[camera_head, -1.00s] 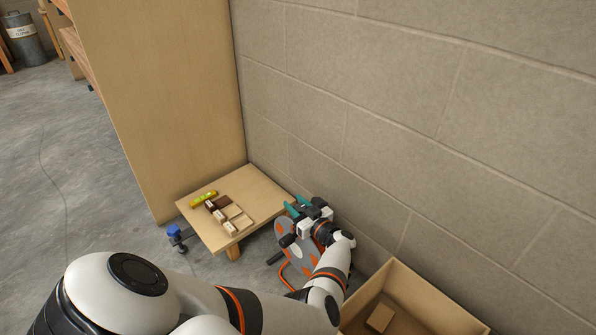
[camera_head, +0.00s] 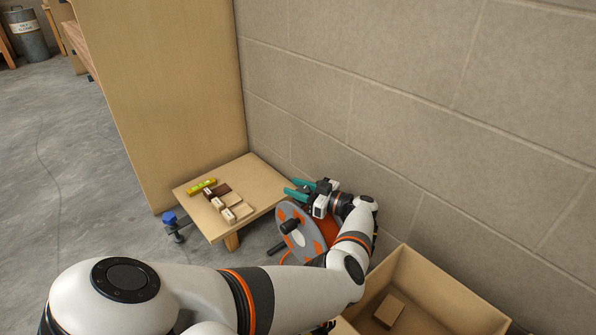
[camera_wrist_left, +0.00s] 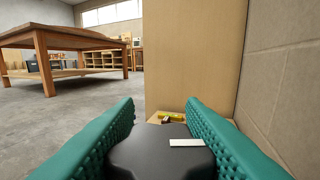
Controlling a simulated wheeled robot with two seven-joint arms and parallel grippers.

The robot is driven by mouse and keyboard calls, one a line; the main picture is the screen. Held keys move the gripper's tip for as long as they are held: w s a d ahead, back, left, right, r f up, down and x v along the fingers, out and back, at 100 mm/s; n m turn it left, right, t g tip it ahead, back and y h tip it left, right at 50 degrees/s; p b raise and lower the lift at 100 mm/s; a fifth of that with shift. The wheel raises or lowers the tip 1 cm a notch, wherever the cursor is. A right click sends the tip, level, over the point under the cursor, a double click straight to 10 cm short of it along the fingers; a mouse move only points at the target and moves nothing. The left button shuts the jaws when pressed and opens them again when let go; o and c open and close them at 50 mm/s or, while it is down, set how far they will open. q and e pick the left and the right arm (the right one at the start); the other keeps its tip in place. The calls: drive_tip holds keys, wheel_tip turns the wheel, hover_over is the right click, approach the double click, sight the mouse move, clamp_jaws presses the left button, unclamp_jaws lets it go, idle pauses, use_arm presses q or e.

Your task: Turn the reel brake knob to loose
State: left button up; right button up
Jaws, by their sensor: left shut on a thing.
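The reel (camera_head: 296,240), a grey disc with orange patches and a black handle (camera_head: 290,226) on its face, stands on the floor between the low table and the wall. My left gripper (camera_head: 301,189), with teal fingers, is above the reel at its upper edge. In the left wrist view, the black brake knob (camera_wrist_left: 150,155) with a white pointer bar sits between the two teal fingers, which are shut on it. The bar lies nearly level and to the right of the knob's middle. The fingers hide the knob in the head view.
A low wooden table (camera_head: 262,187) with wood samples and a yellow level (camera_head: 202,187) stands left of the reel. A blue-knobbed clamp (camera_head: 170,218) is at its left edge. An open cardboard box (camera_head: 440,290) is at the lower right. The block wall (camera_head: 400,110) is close behind.

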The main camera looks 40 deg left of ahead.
use_arm(q)
drive_tip(key=shift+a+r, duration=0.1)
drive_tip(key=o, duration=1)
drive_tip(key=shift+b+v, duration=0.9)
drive_tip(key=shift+v, duration=5.15)
